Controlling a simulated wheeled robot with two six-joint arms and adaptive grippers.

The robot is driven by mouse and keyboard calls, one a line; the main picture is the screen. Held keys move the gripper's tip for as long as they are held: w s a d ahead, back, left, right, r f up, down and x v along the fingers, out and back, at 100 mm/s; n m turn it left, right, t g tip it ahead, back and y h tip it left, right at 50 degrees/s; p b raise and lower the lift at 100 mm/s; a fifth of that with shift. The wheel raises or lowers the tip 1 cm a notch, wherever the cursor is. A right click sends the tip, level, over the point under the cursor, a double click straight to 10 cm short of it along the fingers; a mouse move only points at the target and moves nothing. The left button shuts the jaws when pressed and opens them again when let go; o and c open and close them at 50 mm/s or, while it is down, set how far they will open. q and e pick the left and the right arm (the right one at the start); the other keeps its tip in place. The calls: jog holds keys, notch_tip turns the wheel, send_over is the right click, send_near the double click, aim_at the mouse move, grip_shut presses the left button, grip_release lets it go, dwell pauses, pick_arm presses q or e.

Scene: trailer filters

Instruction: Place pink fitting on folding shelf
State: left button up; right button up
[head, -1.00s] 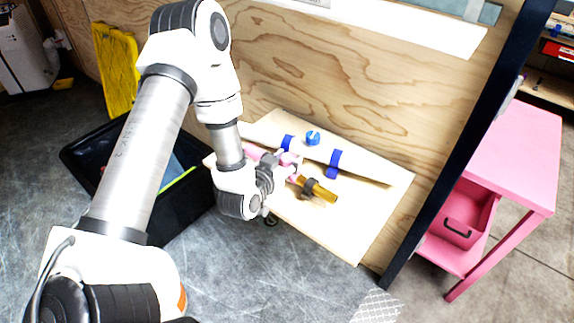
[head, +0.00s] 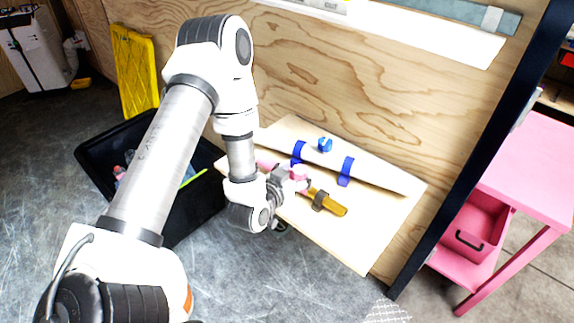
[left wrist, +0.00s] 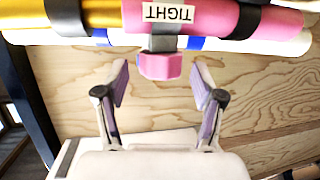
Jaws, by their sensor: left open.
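The pink fitting (left wrist: 225,16) is a pink cylinder with a "TIGHT" label and a pink hexagonal end (left wrist: 160,66) below it in the left wrist view. Pink parts also show in the head view (head: 298,172), partly hidden by my gripper. My left gripper (head: 285,182) is open over the folding shelf (head: 370,240), a pale wooden board against the plywood wall. In the left wrist view its fingers (left wrist: 160,82) stand apart on either side of the hexagonal end, with gaps visible. Whether the fitting rests on the shelf I cannot tell. My right gripper is not in view.
A yellow tube (head: 335,208) and a white tube (head: 375,178) with blue clamps (head: 346,171) lie along the shelf. A blue round part (head: 324,145) sits behind. A black bin (head: 200,215) stands left, a pink cart (head: 530,165) right. The shelf's front right is clear.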

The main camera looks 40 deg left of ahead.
pick_arm(q)
jog(key=v, duration=0.4)
jog(key=shift+s+r, duration=0.1)
jog(key=shift+s, duration=0.15)
jog(key=a+r+p+v, duration=0.1)
jog(key=p+v, duration=0.5)
jog(key=p, duration=0.1)
jog(key=s+d+f+m+g+h, duration=0.1)
jog(key=s+d+f+g, duration=0.3)
jog(key=f, duration=0.3)
jog(key=s+d+f+g+h, duration=0.1)
jog(key=s+d+f+g, duration=0.25)
jog(key=f, duration=0.25)
jog(key=s+d+f+g, duration=0.1)
jog(key=s+f+g, duration=0.2)
jog(key=s+g, duration=0.4)
jog(key=s, duration=0.3)
jog(key=shift+d+f, duration=0.2)
jog(key=shift+f, duration=0.15)
jog(key=shift+s, duration=0.1)
